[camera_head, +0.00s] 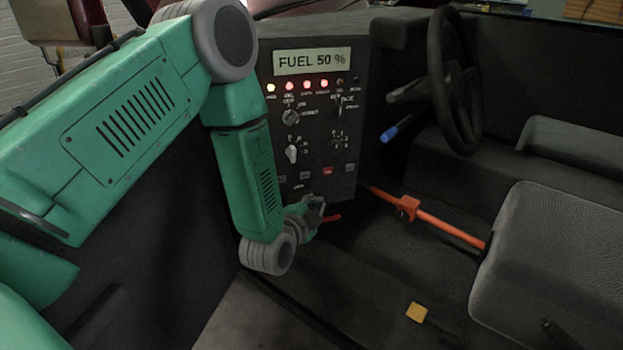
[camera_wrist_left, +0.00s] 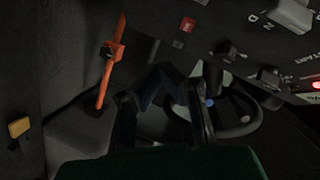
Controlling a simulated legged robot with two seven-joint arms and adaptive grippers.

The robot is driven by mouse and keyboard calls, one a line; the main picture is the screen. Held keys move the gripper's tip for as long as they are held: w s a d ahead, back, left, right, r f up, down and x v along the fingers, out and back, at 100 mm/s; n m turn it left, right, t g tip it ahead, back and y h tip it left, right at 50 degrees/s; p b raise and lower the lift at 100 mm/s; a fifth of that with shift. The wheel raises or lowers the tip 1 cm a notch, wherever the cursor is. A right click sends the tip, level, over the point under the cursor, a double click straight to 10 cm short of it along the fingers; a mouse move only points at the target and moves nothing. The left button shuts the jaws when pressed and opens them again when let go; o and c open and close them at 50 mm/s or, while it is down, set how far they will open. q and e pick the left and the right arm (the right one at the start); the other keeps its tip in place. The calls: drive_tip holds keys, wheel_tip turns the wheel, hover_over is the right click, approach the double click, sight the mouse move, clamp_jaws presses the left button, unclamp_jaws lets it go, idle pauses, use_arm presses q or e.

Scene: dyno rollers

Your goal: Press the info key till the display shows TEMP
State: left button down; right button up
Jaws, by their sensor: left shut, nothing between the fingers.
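The display (camera_head: 312,61) at the top of the dark control panel (camera_head: 345,130) reads FUEL 50 %. A row of small keys (camera_head: 305,175) runs along the lower panel, one of them red (camera_head: 327,171). Their labels are too small to read, so I cannot tell which is the info key. My left gripper (camera_head: 316,212) is at the panel's lower edge, below the keys, partly hidden by its own wrist. It is shut and empty. In the left wrist view its dark fingers (camera_wrist_left: 172,88) show below the panel's keys, apart from the red key (camera_wrist_left: 178,43).
Knobs (camera_head: 292,152) and lit lamps sit above the keys. An orange-red bar (camera_head: 440,228) runs from near the panel to the grey seat (camera_head: 550,265). A steering wheel (camera_head: 453,85) stands right of the panel. A yellow block (camera_head: 416,312) is low in front.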

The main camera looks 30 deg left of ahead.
sight(305, 175)
use_arm(q)
drive_tip(key=w+a, duration=0.2)
drive_tip(key=a, duration=0.1)
drive_tip(key=w+a+b, duration=0.1)
drive_tip(key=w+a, duration=0.2)
drive_tip(key=shift+w+a, duration=0.25)
drive_tip(key=shift+a, duration=0.05)
drive_tip(key=shift+d, duration=0.15)
use_arm(e)
drive_tip(key=shift+d+f, duration=0.4)
drive_tip(key=shift+f, duration=0.45)
idle(0.4)
